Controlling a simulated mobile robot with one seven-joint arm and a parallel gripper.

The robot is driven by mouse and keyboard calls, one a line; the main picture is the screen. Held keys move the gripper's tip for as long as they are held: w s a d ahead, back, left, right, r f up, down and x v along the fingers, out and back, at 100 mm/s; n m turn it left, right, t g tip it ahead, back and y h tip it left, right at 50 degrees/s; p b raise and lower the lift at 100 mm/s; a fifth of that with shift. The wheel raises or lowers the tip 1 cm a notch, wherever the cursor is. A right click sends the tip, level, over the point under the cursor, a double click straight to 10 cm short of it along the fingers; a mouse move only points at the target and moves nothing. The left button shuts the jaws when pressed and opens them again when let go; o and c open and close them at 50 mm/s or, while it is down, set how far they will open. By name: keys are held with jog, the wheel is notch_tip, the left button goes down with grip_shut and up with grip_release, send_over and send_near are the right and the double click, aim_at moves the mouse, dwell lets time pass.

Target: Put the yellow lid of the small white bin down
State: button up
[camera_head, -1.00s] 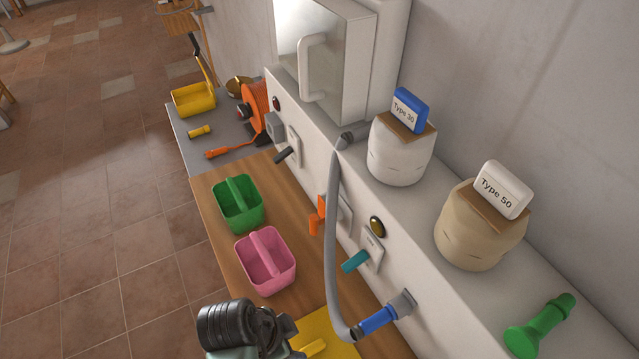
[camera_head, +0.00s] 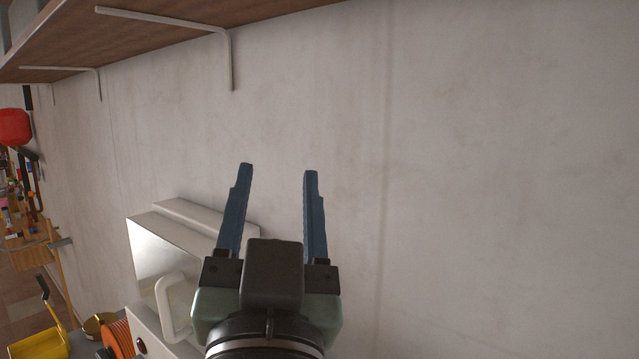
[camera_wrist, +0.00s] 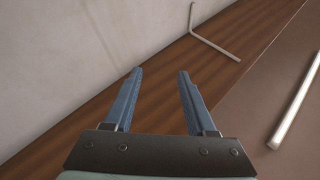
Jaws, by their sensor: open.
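My gripper (camera_head: 278,169) is raised in front of the bare wall in the head view, its two blue fingers apart and pointing up. In the wrist view my gripper (camera_wrist: 160,72) is also open, with nothing between its fingers. I cannot make out the small white bin or its yellow lid in either current view.
A wooden shelf (camera_head: 200,12) on white brackets is at the upper left. A white cabinet (camera_head: 185,228) with a handle stands behind and left of my gripper. A yellow scoop-like container (camera_head: 38,346) and an orange reel (camera_head: 118,335) are lower left. The right wall is clear.

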jog(key=s+d+r+n+t+h, duration=0.1)
jog(key=s+d+r+t, duration=0.2)
jog(key=s+r, duration=0.4)
notch_tip(320, 180, up, 2)
jog(key=shift+s+d+r+t, duration=0.1)
jog(key=shift+s+d+t, duration=0.2)
jog(key=shift+t, duration=0.2)
